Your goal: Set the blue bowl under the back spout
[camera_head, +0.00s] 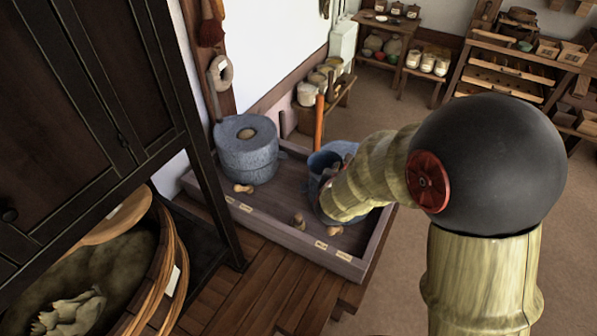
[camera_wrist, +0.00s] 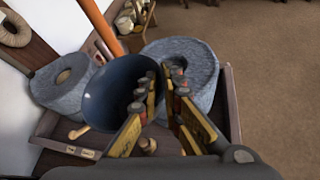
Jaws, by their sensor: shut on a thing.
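The dark blue bowl (camera_wrist: 112,92) is in the wrist view, tilted with its hollow facing the camera. My gripper (camera_wrist: 164,82) is shut on its right rim, one finger inside and one outside. In the head view my gripper and most of the bowl are hidden by my arm. Two grey stone querns stand in a wooden tray (camera_head: 262,205): the left one (camera_head: 248,152) and the right one (camera_wrist: 203,65), partly covered by my arm in the head view. A small wooden spout-like piece (camera_head: 243,188) sits at the left quern's foot. I cannot tell which spout is the back one.
Small wooden pegs (camera_head: 299,220) and pale labels line the tray's front edge. An orange post (camera_head: 319,122) rises behind the tray between the querns. A dark cabinet (camera_head: 95,100) and a wooden tub (camera_head: 170,270) crowd the left. Open floor (camera_head: 400,270) lies to the right.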

